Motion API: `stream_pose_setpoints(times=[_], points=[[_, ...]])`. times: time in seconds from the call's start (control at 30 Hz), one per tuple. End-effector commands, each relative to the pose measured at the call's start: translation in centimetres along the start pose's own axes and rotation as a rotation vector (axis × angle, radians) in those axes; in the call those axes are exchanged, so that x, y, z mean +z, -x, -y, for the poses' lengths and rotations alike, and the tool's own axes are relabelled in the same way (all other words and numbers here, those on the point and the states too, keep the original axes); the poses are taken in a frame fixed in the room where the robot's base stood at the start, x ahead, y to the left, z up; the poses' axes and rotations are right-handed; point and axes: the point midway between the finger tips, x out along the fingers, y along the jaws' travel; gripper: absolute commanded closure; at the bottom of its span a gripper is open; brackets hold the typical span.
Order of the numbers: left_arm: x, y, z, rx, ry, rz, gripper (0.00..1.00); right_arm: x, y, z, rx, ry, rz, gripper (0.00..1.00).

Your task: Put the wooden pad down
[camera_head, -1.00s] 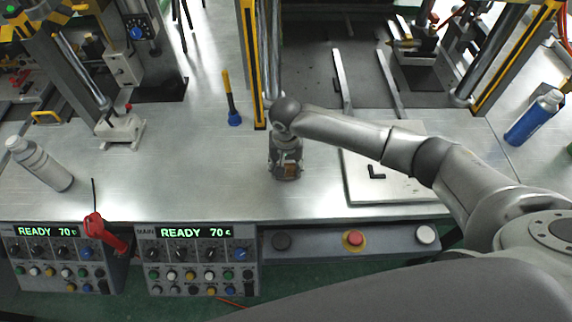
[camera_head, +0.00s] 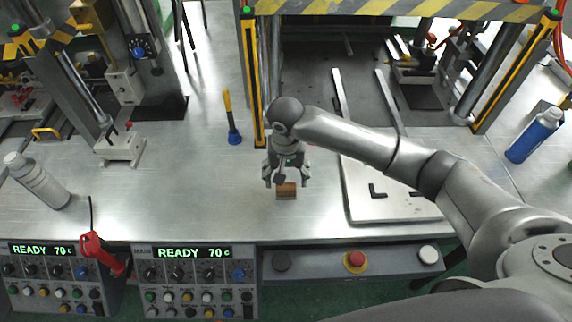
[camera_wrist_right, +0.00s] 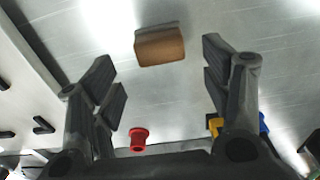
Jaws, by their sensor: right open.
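The wooden pad (camera_head: 286,191) is a small brown block lying on the metal table, near its front edge, left of the white plate. It also shows in the right wrist view (camera_wrist_right: 160,46), at top centre, beyond and between the fingertips. My right gripper (camera_head: 287,176) is open and empty, just behind the pad in the head view. In the wrist view its two fingers (camera_wrist_right: 164,85) stand wide apart, with bare table between them and the pad clear of both. My left gripper is not in view.
A white plate (camera_head: 385,209) with black corner marks lies to the right. Press columns (camera_head: 252,85) rise behind the gripper. A front panel holds a red button (camera_head: 355,261). A grey bottle (camera_head: 38,180) is far left.

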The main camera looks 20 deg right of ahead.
Motion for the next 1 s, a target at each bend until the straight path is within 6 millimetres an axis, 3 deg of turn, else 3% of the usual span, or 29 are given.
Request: stream_pose_setpoints(times=[0.2,0.4,1.0], points=[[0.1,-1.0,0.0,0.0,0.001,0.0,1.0,0.0,4.3,0.1,-0.002,0.0,-0.002,0.29],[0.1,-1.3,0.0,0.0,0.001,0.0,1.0,0.0,6.4,0.0,-0.001,-0.001,0.0,0.29],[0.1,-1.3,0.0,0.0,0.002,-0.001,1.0,0.0,6.7,0.0,0.0,-0.001,0.002,0.29]])
